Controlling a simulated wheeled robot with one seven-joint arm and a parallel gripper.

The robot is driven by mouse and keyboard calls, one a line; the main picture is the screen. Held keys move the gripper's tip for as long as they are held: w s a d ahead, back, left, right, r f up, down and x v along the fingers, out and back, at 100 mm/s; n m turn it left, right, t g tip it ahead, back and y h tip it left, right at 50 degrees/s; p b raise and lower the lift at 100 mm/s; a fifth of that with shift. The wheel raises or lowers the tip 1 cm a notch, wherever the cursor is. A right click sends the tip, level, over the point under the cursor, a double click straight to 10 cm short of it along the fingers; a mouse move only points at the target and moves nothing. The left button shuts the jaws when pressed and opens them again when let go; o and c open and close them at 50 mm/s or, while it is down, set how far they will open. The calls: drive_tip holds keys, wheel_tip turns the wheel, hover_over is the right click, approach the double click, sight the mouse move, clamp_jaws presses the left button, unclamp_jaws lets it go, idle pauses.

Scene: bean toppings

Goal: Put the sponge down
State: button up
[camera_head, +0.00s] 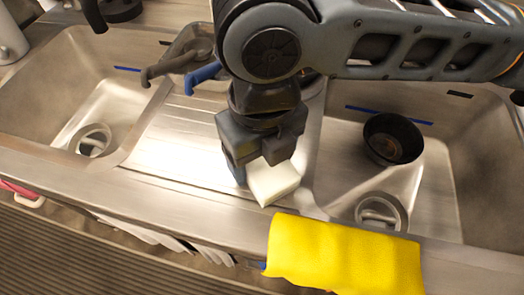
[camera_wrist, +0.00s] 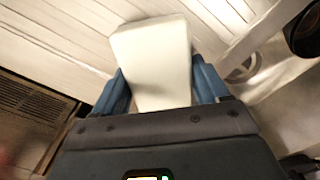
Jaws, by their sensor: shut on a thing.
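The sponge (camera_head: 274,183) is a pale, cream-white block. In the head view it hangs at the fingers of my gripper (camera_head: 258,172), low over the front of the ridged steel drainboard between two basins. In the wrist view the sponge (camera_wrist: 152,62) sits between the two blue fingers of my gripper (camera_wrist: 160,92), which is shut on it. I cannot tell whether the underside of the sponge touches the drainboard.
The ridged drainboard (camera_head: 165,145) has free room to the left of my gripper. A dark bowl (camera_head: 393,139) sits in the right basin. A yellow cloth (camera_head: 343,255) hangs over the front edge.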

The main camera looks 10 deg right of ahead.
drive_tip(key=shift+f, duration=0.15)
drive_tip(key=o, duration=1.1)
wheel_tip(320, 180, up, 12)
drive_tip(key=shift+r, duration=0.2)
